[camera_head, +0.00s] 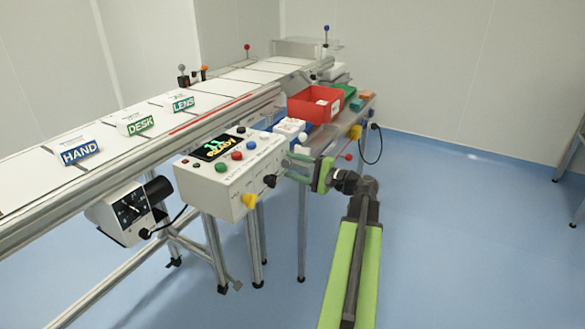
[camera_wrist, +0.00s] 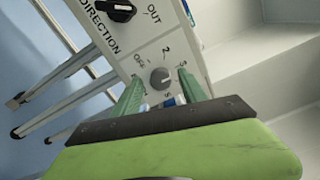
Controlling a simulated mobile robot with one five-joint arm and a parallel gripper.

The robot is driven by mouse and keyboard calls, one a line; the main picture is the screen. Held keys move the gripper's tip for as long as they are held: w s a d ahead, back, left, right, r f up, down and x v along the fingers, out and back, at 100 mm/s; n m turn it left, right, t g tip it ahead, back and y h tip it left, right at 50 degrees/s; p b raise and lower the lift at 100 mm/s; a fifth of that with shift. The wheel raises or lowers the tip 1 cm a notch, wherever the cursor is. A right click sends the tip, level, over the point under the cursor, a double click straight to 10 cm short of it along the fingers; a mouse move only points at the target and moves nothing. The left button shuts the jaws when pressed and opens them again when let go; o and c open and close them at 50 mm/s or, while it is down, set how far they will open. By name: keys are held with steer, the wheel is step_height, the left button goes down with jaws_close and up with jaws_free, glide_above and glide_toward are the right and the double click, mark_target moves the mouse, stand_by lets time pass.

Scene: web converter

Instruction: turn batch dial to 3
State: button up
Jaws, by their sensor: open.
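In the wrist view a small round grey dial (camera_wrist: 160,77) sits on a pale panel (camera_wrist: 135,50). Markings around it include OFF and 2; the others are partly hidden or too small to read surely. I cannot tell which marking its pointer faces. My gripper (camera_wrist: 159,80) is open, its two green fingers on either side of the dial; I cannot tell whether they touch it. In the head view my gripper (camera_head: 293,166) is at the right of the white control box (camera_head: 225,183). The dial is not distinguishable there.
A black DIRECTION knob (camera_wrist: 116,10) is close to the grey dial. The box carries a lit display (camera_head: 216,147), coloured buttons and a yellow knob (camera_head: 249,201). A red bin (camera_head: 316,103) stands behind my gripper. The conveyor (camera_head: 110,152) runs at left.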

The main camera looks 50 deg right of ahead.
steer(key=v, duration=1.7)
steer(key=shift+s, duration=0.15)
